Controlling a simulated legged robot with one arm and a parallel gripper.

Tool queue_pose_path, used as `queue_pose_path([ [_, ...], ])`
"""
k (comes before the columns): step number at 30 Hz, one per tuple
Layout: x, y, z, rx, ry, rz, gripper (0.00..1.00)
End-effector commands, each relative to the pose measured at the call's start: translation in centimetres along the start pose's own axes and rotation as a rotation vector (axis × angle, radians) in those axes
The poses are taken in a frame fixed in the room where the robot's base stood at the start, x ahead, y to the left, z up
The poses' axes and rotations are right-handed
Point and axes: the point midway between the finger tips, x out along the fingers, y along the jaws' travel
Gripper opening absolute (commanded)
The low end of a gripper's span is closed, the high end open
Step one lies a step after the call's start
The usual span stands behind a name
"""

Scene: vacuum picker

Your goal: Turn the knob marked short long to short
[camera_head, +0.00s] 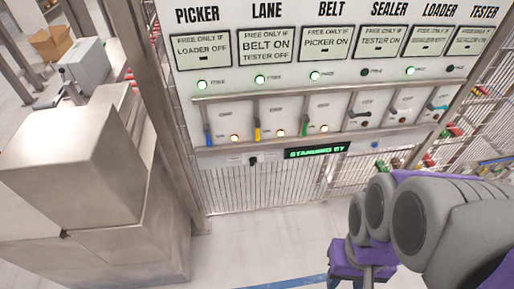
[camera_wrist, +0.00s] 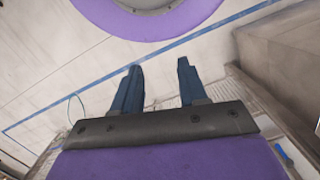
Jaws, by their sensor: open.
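A small black knob (camera_head: 253,160) sits on a white label strip at the lower edge of the control panel (camera_head: 215,105), left of the green display. The print beside it is too small to read, so I cannot confirm the short and long marks or which way it points. In the wrist view my gripper (camera_wrist: 158,64) has its two blue fingers spread apart with nothing between them. In the head view my arm is at the lower right, below and apart from the panel. The knob does not show in the wrist view.
Above the knob runs a row of levers, including a blue one (camera_head: 207,134) and a yellow one (camera_head: 257,131), behind a metal rail. The green display (camera_head: 317,151) reads STANDING BY. A large metal cabinet (camera_head: 85,170) stands at left. Floor before the panel is clear.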

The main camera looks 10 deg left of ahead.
Motion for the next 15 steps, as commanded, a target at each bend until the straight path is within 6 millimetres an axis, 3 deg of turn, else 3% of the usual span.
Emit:
queue_pose_path([
  [5, 2.4, -0.7, -5.6, -0.075, 0.082, -0.001, 0.43],
  [8, 4.3, -1.7, -10.2, -0.136, 0.163, -0.012, 0.43],
  [15, 9.0, -5.9, -20.2, -0.263, 0.362, -0.086, 0.43],
])
